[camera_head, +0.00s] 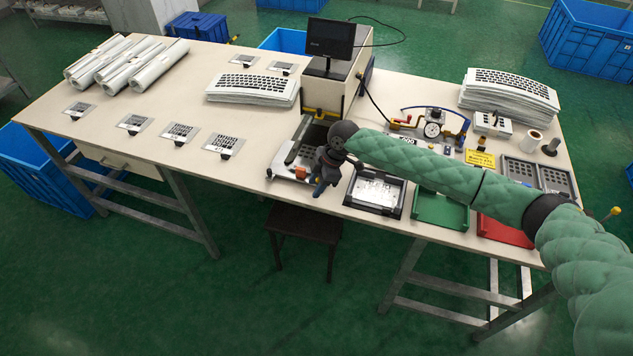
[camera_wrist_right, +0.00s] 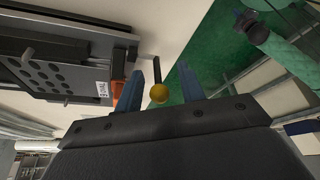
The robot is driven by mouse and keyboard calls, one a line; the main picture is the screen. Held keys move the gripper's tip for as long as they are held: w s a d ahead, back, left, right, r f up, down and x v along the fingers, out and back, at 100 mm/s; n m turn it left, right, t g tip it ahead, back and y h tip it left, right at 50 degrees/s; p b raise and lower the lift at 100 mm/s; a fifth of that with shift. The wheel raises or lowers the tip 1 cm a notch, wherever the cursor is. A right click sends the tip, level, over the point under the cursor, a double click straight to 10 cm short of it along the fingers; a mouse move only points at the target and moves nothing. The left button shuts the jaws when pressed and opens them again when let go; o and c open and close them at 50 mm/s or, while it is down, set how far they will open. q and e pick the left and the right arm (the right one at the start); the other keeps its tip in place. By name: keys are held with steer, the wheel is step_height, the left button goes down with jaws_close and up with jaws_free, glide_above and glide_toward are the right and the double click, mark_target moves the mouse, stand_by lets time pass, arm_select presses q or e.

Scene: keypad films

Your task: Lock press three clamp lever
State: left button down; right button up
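The press fixture (camera_head: 292,158) stands at the table's front edge, partly hidden by my right gripper (camera_head: 323,186). In the right wrist view, its dark plate with round holes (camera_wrist_right: 48,75) is at the left, beside a small white label and an orange part (camera_wrist_right: 118,90). A dark lever with a yellow ball knob (camera_wrist_right: 158,93) shows between the two blue fingers of my right gripper (camera_wrist_right: 159,78). The fingers are apart, with a gap on both sides of the knob. A dark end with a green padded arm, seemingly my left gripper (camera_wrist_right: 252,26), is at the upper right; its fingers are unclear.
A dark tray with pale film (camera_head: 375,192), a green tray (camera_head: 440,209) and a red tray (camera_head: 505,229) line the front edge. A monitor (camera_head: 331,38) stands behind the fixture. A stool (camera_head: 303,222) is below. My right arm crosses above the trays.

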steer(key=shift+f, duration=0.1)
steer(key=shift+c, duration=0.5)
jaws_close()
